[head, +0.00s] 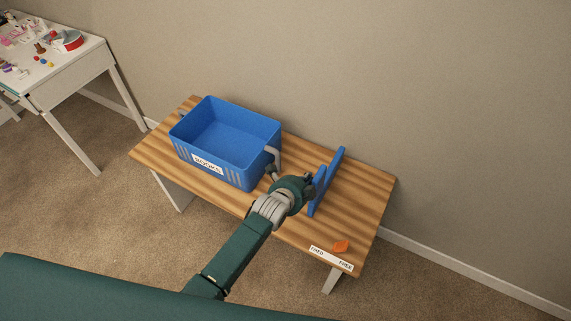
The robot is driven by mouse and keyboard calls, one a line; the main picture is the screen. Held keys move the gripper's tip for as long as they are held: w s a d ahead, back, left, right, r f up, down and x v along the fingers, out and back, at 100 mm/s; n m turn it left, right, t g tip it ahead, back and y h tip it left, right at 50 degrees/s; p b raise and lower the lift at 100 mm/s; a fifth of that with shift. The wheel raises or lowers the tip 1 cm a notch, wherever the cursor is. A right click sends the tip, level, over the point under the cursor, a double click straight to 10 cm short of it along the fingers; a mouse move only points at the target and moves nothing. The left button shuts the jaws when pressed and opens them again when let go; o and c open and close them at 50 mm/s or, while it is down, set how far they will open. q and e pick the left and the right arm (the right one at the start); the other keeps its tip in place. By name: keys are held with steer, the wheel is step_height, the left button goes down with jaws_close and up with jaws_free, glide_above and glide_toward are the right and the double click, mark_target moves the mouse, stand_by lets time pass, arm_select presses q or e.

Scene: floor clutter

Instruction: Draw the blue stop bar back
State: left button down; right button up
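The blue stop bar (330,178) stands upright across the wooden bench, right of a blue bin (240,170), with bare wood between them. A shorter blue piece stands at its near left side. My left gripper (289,175) is over the bench between bin and bar. Its fingers look spread, one toward the bin and one close to the bar. I cannot tell whether that finger touches the bar. Nothing shows between the fingers. An orange knob (341,246) sits at the front right of the bench, behind a white label strip (331,258), nearer its "FREE" end. My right gripper is not in view.
The wooden bench (365,205) stands against a beige wall. A pale bracket (273,153) shows at the bin's right side. The bin looks empty and has a white label on its front. A white table (60,75) with small clutter stands at far left.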

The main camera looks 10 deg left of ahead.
arm_select(q)
steer(key=shift+w+a+p, duration=0.15)
steer(key=shift+a+p, duration=0.15)
steer(key=shift+a, duration=0.15)
stand_by(0.9)
step_height(320, 180, up, 9)
steer(key=p, duration=0.8)
steer(key=shift+p, duration=0.4)
